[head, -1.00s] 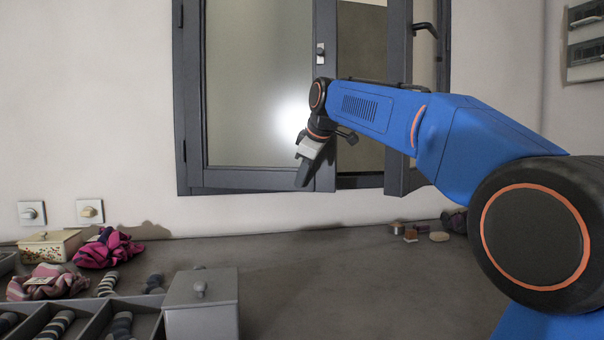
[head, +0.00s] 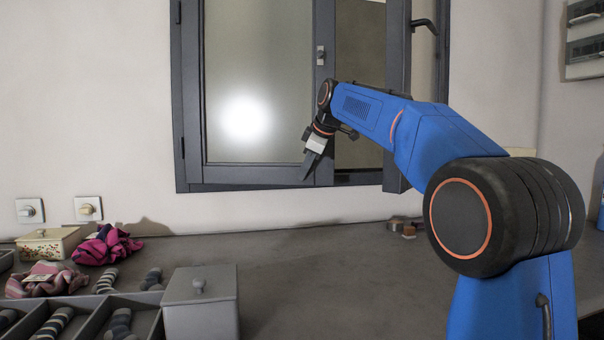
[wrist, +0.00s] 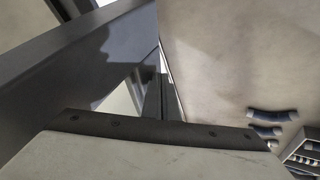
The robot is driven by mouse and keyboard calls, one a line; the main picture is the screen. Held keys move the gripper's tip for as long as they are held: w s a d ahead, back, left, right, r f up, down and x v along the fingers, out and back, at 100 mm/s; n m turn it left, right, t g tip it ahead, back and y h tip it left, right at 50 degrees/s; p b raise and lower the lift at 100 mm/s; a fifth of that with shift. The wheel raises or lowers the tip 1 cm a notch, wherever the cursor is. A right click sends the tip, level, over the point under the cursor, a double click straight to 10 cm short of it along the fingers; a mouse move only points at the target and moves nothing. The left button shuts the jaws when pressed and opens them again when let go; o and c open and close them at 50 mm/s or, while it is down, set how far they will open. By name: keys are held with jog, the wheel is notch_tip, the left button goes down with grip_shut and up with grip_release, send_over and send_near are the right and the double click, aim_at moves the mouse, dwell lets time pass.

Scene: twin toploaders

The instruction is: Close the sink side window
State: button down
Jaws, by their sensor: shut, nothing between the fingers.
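A dark grey window frame (head: 178,110) is set in the far wall. Its left sash, with a pale pane (head: 243,70) and a small handle (head: 320,55), looks shut or nearly shut. The right sash (head: 397,95) stands open, swung into the room, with a dark handle (head: 425,24) on it. I cannot tell which sash is the sink side one. My gripper (head: 308,167) is shut and empty, pointing down in front of the left sash's lower right corner. In the wrist view the shut fingers (wrist: 164,95) are beside the grey frame (wrist: 85,45); contact is unclear.
A grey lidded box (head: 200,305) and a divided tray (head: 75,318) stand on the counter at front left, near pink cloths (head: 105,245) and a cream box (head: 48,246). Small blocks (head: 403,228) lie below the window. The middle counter is clear.

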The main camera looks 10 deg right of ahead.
jog(key=w+d+n+y, duration=0.1)
jog(key=w+d+n, duration=0.1)
jog(key=w, duration=0.6)
jog(key=shift+g, duration=0.3)
